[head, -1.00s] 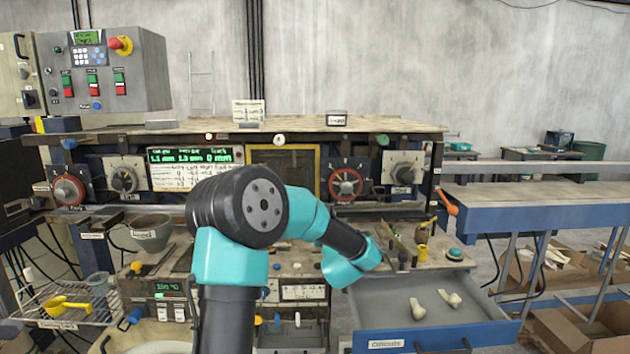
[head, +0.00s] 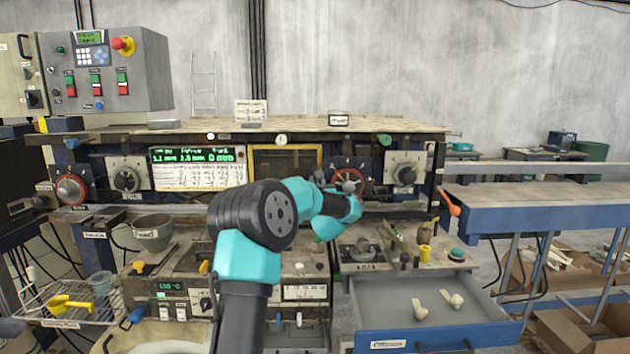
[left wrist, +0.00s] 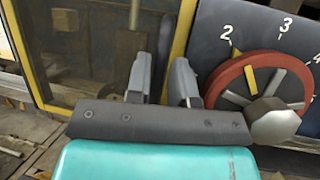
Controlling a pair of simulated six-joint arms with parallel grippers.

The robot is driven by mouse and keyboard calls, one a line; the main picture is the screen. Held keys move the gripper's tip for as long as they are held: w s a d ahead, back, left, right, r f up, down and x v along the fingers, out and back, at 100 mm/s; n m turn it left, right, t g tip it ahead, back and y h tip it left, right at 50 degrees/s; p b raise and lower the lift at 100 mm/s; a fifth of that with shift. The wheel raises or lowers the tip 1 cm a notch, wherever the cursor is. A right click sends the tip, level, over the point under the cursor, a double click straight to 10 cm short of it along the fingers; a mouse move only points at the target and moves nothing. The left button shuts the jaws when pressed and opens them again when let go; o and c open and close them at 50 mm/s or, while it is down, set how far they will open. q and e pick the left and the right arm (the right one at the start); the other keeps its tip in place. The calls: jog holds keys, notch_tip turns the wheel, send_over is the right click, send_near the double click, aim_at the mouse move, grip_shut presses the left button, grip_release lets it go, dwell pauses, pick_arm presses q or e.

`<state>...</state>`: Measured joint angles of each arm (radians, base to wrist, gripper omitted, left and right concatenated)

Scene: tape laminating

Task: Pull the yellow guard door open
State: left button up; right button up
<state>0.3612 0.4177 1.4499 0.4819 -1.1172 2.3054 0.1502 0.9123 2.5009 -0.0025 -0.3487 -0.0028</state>
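The yellow guard door (head: 285,147) is a yellow frame around a dark window in the middle of the machine front. It looks closed, and my left arm covers its lower part in the head view. In the left wrist view the door window (left wrist: 80,55) fills the upper left. My left gripper (left wrist: 160,75) points at the door's right side, its two fingers apart, with the right yellow upright (left wrist: 181,40) behind and between them. I cannot tell whether they touch it. In the head view my left gripper (head: 335,188) is small and partly hidden. My right gripper is not in view.
A red-rimmed dial (left wrist: 235,80) sits close right of the gripper. A knob panel (head: 405,172) is further right. An open blue drawer (head: 430,300) with pale pieces juts out at the lower right.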

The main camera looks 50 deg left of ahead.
pick_arm(q)
jog(key=shift+x, duration=1.05)
jog(key=shift+c, duration=0.3)
grip_shut()
